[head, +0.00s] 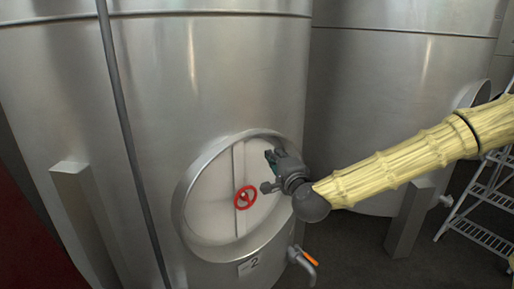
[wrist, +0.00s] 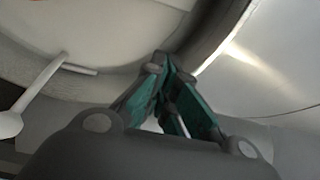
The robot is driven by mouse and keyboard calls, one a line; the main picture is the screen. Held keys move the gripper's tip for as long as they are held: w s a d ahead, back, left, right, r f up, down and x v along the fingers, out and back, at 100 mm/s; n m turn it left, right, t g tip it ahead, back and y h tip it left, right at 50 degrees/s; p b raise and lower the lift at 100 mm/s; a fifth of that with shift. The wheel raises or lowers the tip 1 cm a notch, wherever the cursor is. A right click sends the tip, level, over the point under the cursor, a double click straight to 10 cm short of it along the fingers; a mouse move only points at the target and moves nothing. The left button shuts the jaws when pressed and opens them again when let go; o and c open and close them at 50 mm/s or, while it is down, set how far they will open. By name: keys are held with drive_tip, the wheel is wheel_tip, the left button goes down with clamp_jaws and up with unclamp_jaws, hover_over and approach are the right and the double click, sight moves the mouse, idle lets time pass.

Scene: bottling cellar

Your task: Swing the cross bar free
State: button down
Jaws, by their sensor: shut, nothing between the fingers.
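The cross bar (head: 239,165) is a pale upright strip across the round hatch (head: 215,190) of the steel tank. A red handwheel (head: 245,197) sits at its middle. My gripper (head: 271,157) is at the hatch's right side, near the rim, to the right of the bar and apart from it. In the wrist view my gripper (wrist: 165,62) has its green fingers shut together with nothing between them. The pale hatch face (wrist: 80,25) is beyond them. A pale rod with a rounded end (wrist: 12,123) shows at left; I cannot tell what part it is.
A dark pipe (head: 128,140) runs down the tank's left. A second tank (head: 370,90) and a white step ladder (head: 485,205) are at right. Floor between is clear.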

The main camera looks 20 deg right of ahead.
drive_tip(key=w+p, duration=0.1)
drive_tip(key=w, duration=0.4)
drive_tip(key=w+p, duration=0.1)
drive_tip(key=w, duration=0.3)
drive_tip(key=shift+w+d+r+p, duration=0.1)
drive_tip(key=shift+w+d+p, duration=0.1)
drive_tip(key=shift+w+p, duration=0.2)
drive_tip(key=shift+a, duration=0.4)
drive_tip(key=shift+s+a+p, duration=0.25)
drive_tip(key=shift+a+p, duration=0.15)
drive_tip(key=shift+a, duration=0.35)
drive_tip(key=shift+s+a+p, duration=0.2)
drive_tip(key=shift+a+p, duration=0.15)
drive_tip(key=shift+a, duration=0.4)
drive_tip(key=shift+s+a+n+b, duration=0.2)
drive_tip(key=shift+a+n+b, duration=0.1)
drive_tip(key=shift+a+b, duration=0.4)
drive_tip(key=s+a+f+n+t+y+b, duration=0.1)
drive_tip(key=s+a+f+n+b, duration=0.1)
drive_tip(key=a+n+b, duration=0.4)
drive_tip(key=s+a+f+n+t+y+b, duration=0.1)
drive_tip(key=s+a+f+n+t+b, duration=0.1)
drive_tip(key=a+n+b, duration=0.4)
drive_tip(key=a+f+b, duration=0.1)
drive_tip(key=a+b, duration=0.1)
drive_tip(key=a, duration=0.1)
drive_tip(key=shift+s+y, duration=0.4)
